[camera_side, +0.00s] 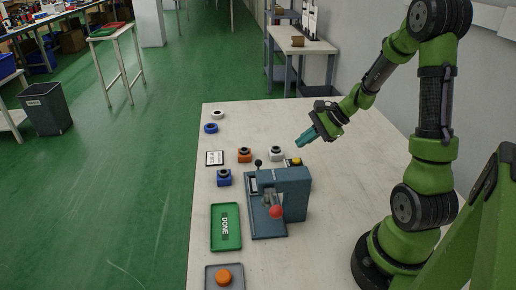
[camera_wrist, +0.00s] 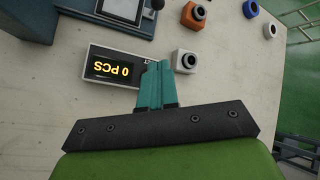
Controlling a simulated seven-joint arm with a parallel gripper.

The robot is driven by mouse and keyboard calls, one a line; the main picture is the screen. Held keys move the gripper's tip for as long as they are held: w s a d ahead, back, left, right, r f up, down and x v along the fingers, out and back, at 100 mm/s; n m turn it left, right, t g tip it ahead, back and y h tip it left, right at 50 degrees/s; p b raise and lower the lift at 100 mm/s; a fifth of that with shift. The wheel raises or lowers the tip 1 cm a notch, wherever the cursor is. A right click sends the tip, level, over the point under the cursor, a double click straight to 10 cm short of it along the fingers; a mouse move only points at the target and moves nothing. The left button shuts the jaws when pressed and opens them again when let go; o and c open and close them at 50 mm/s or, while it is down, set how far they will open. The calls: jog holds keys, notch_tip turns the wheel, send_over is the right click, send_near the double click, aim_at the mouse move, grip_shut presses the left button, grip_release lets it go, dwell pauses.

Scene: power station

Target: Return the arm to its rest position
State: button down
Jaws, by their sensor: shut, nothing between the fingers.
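My gripper (camera_side: 304,138) is raised above the table, past the far side of the blue-grey press (camera_side: 290,185). Its teal fingers are together and empty. In the wrist view the shut fingers (camera_wrist: 155,84) point over the table, between a display reading "0 PCS" (camera_wrist: 112,68) and a white block with a dark round top (camera_wrist: 185,61). The white block also shows in the side view (camera_side: 276,153), below and left of the fingers. My fingers appear clear of both. My arm reaches in from the right with its elbow high.
The press has a red-knobbed lever (camera_side: 276,212). Left of it are an orange block (camera_side: 244,155), a blue block (camera_side: 224,178), a card (camera_side: 214,158) and a green DONE tray (camera_side: 214,240). A grey tray (camera_side: 211,280) holds an orange round piece. The far right tabletop is bare.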

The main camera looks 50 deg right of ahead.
jog(key=s+a+r+n+h, duration=0.1)
jog(key=s+a+r+n, duration=0.4)
jog(key=a, duration=0.5)
jog(key=s+a+r+n+h, duration=0.1)
jog(key=s+a+r+n, duration=0.3)
jog(key=a+r+n, duration=0.5)
jog(key=a+n, duration=0.1)
jog(key=n, duration=0.2)
jog(key=shift+s+a+r, duration=0.2)
jog(key=shift+s+r, duration=0.2)
